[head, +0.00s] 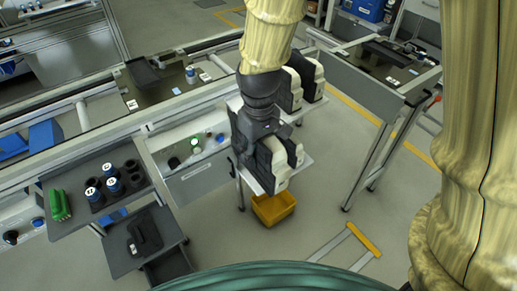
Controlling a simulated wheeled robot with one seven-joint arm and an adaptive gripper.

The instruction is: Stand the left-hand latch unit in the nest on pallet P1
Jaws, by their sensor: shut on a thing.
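My gripper (262,122), dark grey, points down over a pale stand and is shut on a dark latch unit with a cream side (281,180) at the stand's near end. The jaws and wrist hide much of its upper part; I cannot tell whether it touches the stand (307,160). More black-and-cream latch units (308,68) stand at the far end of the stand, behind my wrist. A dark pallet plate (165,92) lies on the conveyor at upper left; another (397,56) lies at upper right. Their labels are too small to read, so I cannot tell which is P1.
A yellow bin (272,208) sits on the floor below the stand. A grey side table (72,220) at left holds green items (59,204) and dark cups, some with blue-and-white cylinders (93,194). The conveyor rail (85,113) runs behind.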

